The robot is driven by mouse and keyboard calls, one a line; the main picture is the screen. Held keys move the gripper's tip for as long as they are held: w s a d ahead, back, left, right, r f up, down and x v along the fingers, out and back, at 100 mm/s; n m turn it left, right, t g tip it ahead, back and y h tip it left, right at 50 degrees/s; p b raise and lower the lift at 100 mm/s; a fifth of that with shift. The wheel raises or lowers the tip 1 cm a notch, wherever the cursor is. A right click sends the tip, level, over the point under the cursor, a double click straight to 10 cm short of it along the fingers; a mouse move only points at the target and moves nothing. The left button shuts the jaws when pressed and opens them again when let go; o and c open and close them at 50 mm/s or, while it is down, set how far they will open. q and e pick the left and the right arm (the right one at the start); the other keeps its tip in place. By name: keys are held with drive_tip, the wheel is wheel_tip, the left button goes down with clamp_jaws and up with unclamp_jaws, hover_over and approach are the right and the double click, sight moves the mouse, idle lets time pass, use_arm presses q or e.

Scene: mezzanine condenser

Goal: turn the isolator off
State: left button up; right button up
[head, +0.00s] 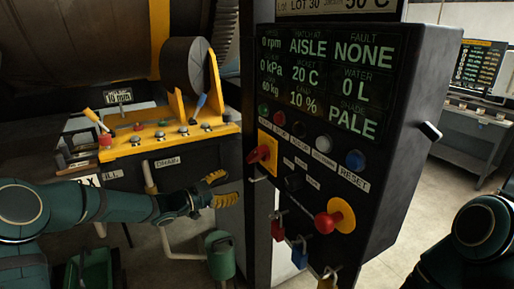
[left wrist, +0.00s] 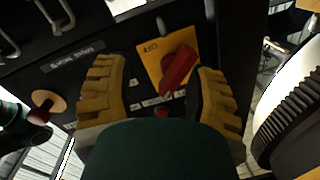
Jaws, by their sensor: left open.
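The isolator is a red rotary handle (head: 262,153) on a yellow plate (head: 275,144), on the left side of the black control panel (head: 385,190). In the left wrist view the red handle (left wrist: 179,70) sits slantwise on its yellow plate (left wrist: 154,62), which bears lettering like OFF. My left gripper (head: 222,188) is open and empty, left of and slightly below the handle in the head view. In the left wrist view the handle shows between its two yellow fingers, beyond the tips, with no contact visible. My right gripper is out of view.
A red mushroom button (head: 326,222) on a yellow disc sits lower right. Red (head: 278,230) and blue (head: 299,254) padlocks hang along the panel's lower edge. Several push buttons sit above the isolator. A yellow machine bench (head: 170,140) with levers stands to the left.

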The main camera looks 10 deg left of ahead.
sight(251, 156)
use_arm(q)
drive_tip(key=a+r+m+g+h+p, duration=0.1)
drive_tip(key=a+r+m, duration=0.2)
drive_tip(key=r+m, duration=0.3)
drive_tip(key=shift+n, duration=0.7)
drive_tip(key=x, duration=0.9)
drive_tip(key=p+x, duration=0.1)
drive_tip(key=x, duration=0.3)
drive_tip(key=shift+w+d+r, duration=0.1)
drive_tip(key=shift+w+r, duration=0.1)
drive_tip(key=shift+r, duration=0.2)
clamp_jaws()
